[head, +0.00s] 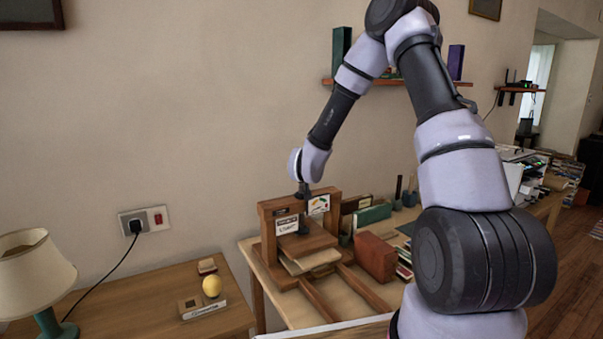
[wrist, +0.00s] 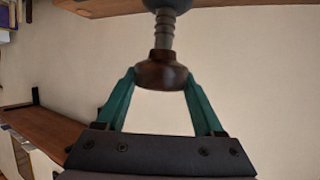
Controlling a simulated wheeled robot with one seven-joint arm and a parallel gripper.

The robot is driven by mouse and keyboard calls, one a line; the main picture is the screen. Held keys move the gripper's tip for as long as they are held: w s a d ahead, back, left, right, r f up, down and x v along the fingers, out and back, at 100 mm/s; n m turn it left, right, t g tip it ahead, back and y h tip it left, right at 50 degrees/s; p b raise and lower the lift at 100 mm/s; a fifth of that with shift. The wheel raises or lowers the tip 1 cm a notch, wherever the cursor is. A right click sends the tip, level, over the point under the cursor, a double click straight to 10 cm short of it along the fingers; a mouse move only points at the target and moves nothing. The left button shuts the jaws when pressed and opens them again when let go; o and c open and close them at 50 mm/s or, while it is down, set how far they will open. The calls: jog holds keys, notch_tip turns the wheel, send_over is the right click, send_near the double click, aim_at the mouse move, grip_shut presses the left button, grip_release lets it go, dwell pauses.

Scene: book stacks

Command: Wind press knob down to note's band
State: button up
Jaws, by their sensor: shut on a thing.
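The wooden book press (head: 266,232) stands on the right-hand table, with a broad wooden board between its uprights and pale sheets or a book under it. In the wrist view the dark brown knob (wrist: 160,72) sits on a grey ridged screw (wrist: 165,34). My gripper (wrist: 161,80) is shut on this knob, one teal finger on each side. In the head view my gripper (head: 303,191) is above the press's top beam and hides the knob. A white note with coloured marks (head: 319,204) and a lettered card (head: 287,224) are at the press's front; their bands are too small to read.
A reddish-brown block (head: 375,257) and several books stand right of the press. On the left table are a lamp (head: 35,268), a yellow ball (head: 212,286) and a small wooden stand. A wall shelf (head: 333,82) is behind my arm.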

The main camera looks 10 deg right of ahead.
jog(key=shift+w+r+m+g+h, duration=0.15)
jog(key=shift+m+g+h, duration=0.15)
jog(key=shift+m+h, duration=0.8)
jog(key=shift+r+m+g+h, duration=0.1)
jog(key=shift+m+g+h, duration=0.2)
jog(key=shift+m+h, duration=0.75)
jog(key=shift+h, duration=0.25)
jog(key=o, duration=1.4)
jog(key=shift+c, duration=0.2)
jog(key=shift+f, duration=0.1)
jog(key=v, duration=1.1)
